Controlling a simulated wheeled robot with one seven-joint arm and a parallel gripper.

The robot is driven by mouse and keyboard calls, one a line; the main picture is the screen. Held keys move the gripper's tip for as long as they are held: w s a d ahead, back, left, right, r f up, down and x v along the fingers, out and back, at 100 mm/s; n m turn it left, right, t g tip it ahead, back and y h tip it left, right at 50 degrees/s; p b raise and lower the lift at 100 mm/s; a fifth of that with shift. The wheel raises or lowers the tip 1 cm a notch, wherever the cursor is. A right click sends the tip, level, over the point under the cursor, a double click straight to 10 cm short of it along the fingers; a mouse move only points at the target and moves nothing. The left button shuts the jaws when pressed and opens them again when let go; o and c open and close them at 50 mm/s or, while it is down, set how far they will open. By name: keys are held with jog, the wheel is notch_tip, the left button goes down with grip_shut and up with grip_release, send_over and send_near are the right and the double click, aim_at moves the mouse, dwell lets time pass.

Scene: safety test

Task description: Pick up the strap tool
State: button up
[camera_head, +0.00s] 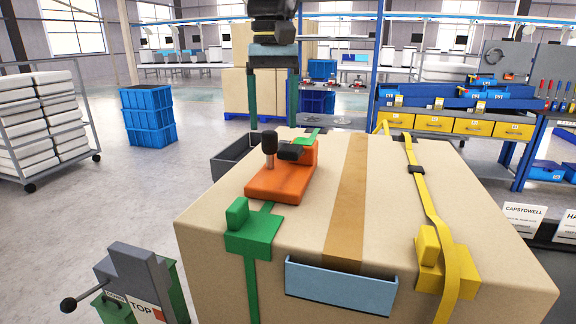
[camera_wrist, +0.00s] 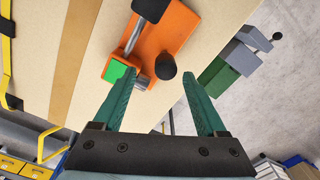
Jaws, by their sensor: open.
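The orange strap tool (camera_head: 280,184) lies on top of a large cardboard box (camera_head: 390,190), towards its left side. It has a black knob on a post and a dark grip. A green strap (camera_head: 262,222) runs by it through a green buckle. In the wrist view the tool (camera_wrist: 170,32) shows just beyond my fingertips, with a round black knob close to the gap between them. My gripper (camera_head: 272,124) is open and empty, fingers down, above and behind the tool in the head view. Its green fingers also show in the wrist view (camera_wrist: 158,76).
A yellow strap (camera_head: 424,195) with a buckle crosses the box's right side. A blue holder (camera_head: 340,288) is on its front. A grey-and-green device with a lever (camera_head: 140,280) stands at lower left. Blue crates (camera_head: 148,115) stand behind. A workbench with yellow drawers (camera_head: 455,124) is at right.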

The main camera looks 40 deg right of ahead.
aim_at(270, 148)
jog(key=shift+f, duration=0.8)
jog(key=f, duration=0.2)
jog(key=f+p, duration=0.1)
jog(key=f, duration=0.1)
jog(key=shift+w+a+p, duration=0.15)
jog(key=shift+a+p, duration=0.15)
jog(key=shift+a, duration=0.1)
jog(key=shift+f, duration=0.65)
jog(key=shift+c, duration=0.3)
grip_shut()
jog(key=shift+r, duration=0.1)
